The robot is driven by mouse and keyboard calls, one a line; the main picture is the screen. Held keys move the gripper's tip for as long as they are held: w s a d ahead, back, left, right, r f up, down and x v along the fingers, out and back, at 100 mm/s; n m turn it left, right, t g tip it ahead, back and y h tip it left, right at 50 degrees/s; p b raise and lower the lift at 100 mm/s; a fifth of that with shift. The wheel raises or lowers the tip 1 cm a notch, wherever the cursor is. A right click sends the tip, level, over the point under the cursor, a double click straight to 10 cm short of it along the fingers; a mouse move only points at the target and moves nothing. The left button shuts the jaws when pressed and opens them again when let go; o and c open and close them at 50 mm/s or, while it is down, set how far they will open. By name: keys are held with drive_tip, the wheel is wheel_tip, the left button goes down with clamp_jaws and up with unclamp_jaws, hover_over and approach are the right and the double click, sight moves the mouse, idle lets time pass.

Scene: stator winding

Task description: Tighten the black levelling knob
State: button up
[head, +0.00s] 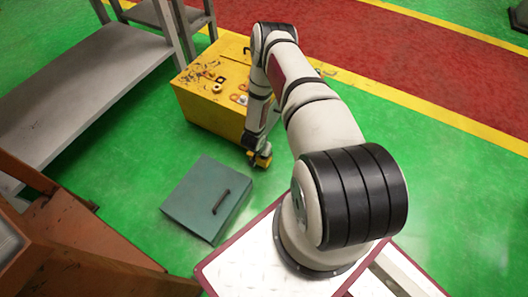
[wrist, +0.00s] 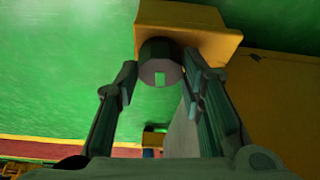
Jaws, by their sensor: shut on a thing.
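The levelling knob (wrist: 158,52) is a dark, round-ended cylinder in the upper middle of the wrist view. A small rectangular opening in its end face shows green. It sits against a yellow bracket (wrist: 205,22). My gripper (wrist: 163,78) has one finger on each side of the knob and is shut on it. In the head view my gripper (head: 257,154) is low, near the floor at the front right corner of the yellow cabinet (head: 212,112). The knob cannot be made out there. I cannot tell how far it is turned.
A teal box with a black handle (head: 207,198) lies on the green floor, in front and left of my gripper. A grey bench (head: 85,85) stands at left. Small parts lie on the cabinet top. An orange-brown structure (head: 70,245) fills the lower left. Open floor lies to the right.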

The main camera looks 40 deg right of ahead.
idle(0.3)
drive_tip(key=o, duration=1.2)
drive_tip(key=shift+c, duration=0.2)
drive_tip(key=shift+r, duration=0.15)
drive_tip(key=v, duration=1.1)
drive_tip(key=shift+a+r, duration=0.25)
drive_tip(key=shift+r, duration=0.1)
